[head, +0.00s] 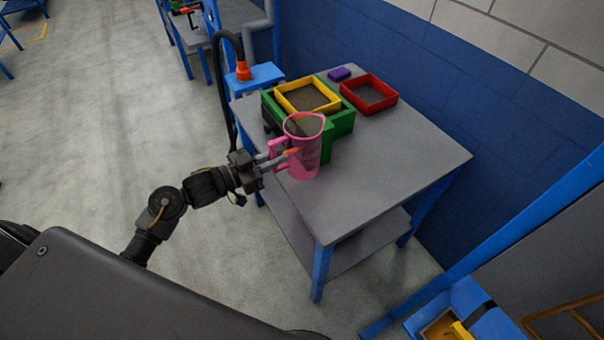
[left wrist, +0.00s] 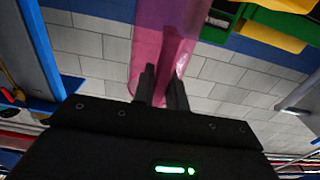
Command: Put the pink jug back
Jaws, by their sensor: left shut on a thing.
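The pink jug (head: 305,158) is see-through and stands upright in the head view, in front of the green container at the table's near left side. Its handle faces left, toward my left arm. My left gripper (head: 286,158) is shut on the jug at its handle side. In the left wrist view the jug (left wrist: 168,35) fills the upper middle, with the fingers (left wrist: 161,82) against it. I cannot tell whether the jug's base touches the table. My right gripper is not in view.
The grey table (head: 385,165) has blue legs and a clear right half. A green container (head: 342,124), a yellow-rimmed tray (head: 280,92), a red tray (head: 371,106) and a purple block (head: 340,74) sit toward its back. A blue stand (head: 262,75) with an orange-based hose adjoins its left.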

